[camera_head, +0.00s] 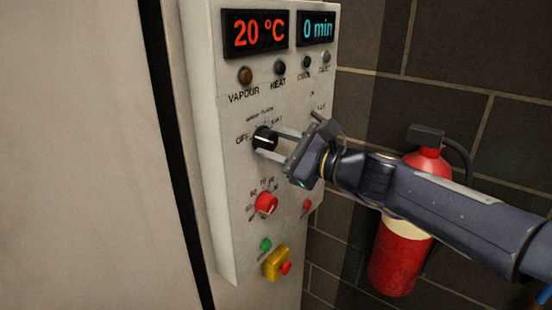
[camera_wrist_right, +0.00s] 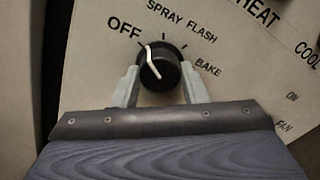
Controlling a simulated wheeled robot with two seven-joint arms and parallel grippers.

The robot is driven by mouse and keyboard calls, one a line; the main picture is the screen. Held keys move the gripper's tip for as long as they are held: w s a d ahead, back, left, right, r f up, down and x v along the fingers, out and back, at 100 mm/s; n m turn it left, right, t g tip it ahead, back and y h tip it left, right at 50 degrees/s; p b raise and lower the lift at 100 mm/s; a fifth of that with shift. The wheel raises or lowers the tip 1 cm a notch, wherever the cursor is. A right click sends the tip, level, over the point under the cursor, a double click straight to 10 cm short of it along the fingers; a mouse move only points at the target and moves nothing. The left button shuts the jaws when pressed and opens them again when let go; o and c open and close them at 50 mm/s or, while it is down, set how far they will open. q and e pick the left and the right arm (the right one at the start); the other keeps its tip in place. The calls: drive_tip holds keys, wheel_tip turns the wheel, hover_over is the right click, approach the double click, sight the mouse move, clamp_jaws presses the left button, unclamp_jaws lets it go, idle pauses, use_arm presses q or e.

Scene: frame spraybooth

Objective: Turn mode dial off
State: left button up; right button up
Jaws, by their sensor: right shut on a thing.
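The mode dial (camera_head: 264,139) is a black round knob with a white pointer line, on the light grey control panel (camera_head: 228,200). In the right wrist view the dial (camera_wrist_right: 158,68) sits among the labels OFF, SPRAY, FLASH and BAKE. Its white line points up and a little left, on the OFF side. My right gripper (camera_head: 272,142) is shut on the dial, with one pale finger on each side of it; the fingers also show in the right wrist view (camera_wrist_right: 159,85). My left gripper is not in view.
Displays (camera_head: 255,34) read 20 °C and 0 min. A red knob (camera_head: 266,203), a green button (camera_head: 265,244) and a yellow box with a red button (camera_head: 277,263) sit below the dial. A red fire extinguisher (camera_head: 400,262) hangs on the dark wall behind my right arm.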

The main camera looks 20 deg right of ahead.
drive_tip(key=shift+n+b, duration=1)
drive_tip(key=shift+n, duration=0.2)
drive_tip(key=o, duration=1)
drive_tip(key=shift+c, duration=0.2)
drive_tip(key=shift+d, duration=0.1)
drive_tip(key=v, duration=0.8)
drive_tip(key=shift+b, duration=0.45)
drive_tip(key=s+f+n+g+h, duration=0.3)
drive_tip(key=s+f+n, duration=0.6)
drive_tip(key=f, duration=0.5)
drive_tip(key=s+f+n+g+h, duration=0.4)
drive_tip(key=s+f+n, duration=0.4)
drive_tip(key=s+f, duration=0.4)
wheel_tip(320, 180, down, 2)
drive_tip(key=shift+s+d+f+n+g+p, duration=0.15)
drive_tip(key=shift+s+d+n+g+p, duration=0.25)
drive_tip(key=shift+g, duration=0.4)
